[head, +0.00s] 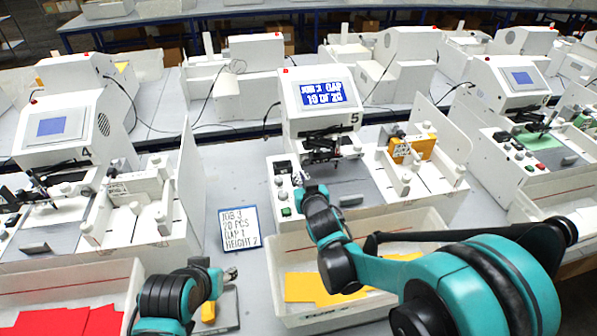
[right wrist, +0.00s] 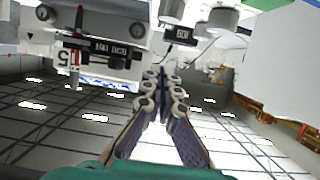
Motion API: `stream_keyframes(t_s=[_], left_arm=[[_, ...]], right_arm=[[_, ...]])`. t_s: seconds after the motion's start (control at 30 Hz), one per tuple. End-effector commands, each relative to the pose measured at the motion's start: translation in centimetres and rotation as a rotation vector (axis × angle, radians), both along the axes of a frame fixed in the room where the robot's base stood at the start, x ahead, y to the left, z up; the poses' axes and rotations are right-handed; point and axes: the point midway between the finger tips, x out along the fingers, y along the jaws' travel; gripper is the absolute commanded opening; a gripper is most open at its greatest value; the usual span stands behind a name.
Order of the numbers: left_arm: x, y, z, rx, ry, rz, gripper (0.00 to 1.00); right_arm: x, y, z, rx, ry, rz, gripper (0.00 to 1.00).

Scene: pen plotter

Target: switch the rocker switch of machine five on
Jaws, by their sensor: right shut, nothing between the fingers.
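Machine five (head: 300,128) stands in the middle of the head view, with a lit blue screen and the label 5. On its left control panel is a black switch-like part (head: 283,167), with small knobs and a green button (head: 286,211) nearer me. It is too small to tell which way the rocker is set. My right gripper (head: 302,184) is over this panel, just right of the black part; contact cannot be told. In the right wrist view its fingers (right wrist: 163,76) are together and empty. My left gripper (head: 229,273) is low at front left, its jaws unclear.
A sign (head: 239,229) reading JOB 3 lies left of machine five. A bin with yellow sheets (head: 315,289) stands in front, under my right arm. Red sheets (head: 70,322) lie in the bin at left. Machine four (head: 62,130) stands left, another machine (head: 510,85) right.

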Motion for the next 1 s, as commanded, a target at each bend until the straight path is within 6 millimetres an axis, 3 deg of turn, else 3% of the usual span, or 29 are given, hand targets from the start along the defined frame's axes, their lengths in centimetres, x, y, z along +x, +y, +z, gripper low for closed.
stream_keyframes(t_s=[0.1,0.33,1.0], left_arm=[[0.0,0.0,0.5,0.000,0.000,0.000,0.46],[0.0,0.0,1.0,0.000,0.000,0.000,0.46],[0.0,0.0,1.0,0.000,0.000,0.000,0.46]], right_arm=[[-2.6,-0.5,0.3,-0.001,0.000,0.000,0.00],[-5.7,-1.1,0.5,-0.001,0.000,0.000,0.00],[-6.4,-1.4,0.5,-0.001,0.003,-0.002,0.00]])
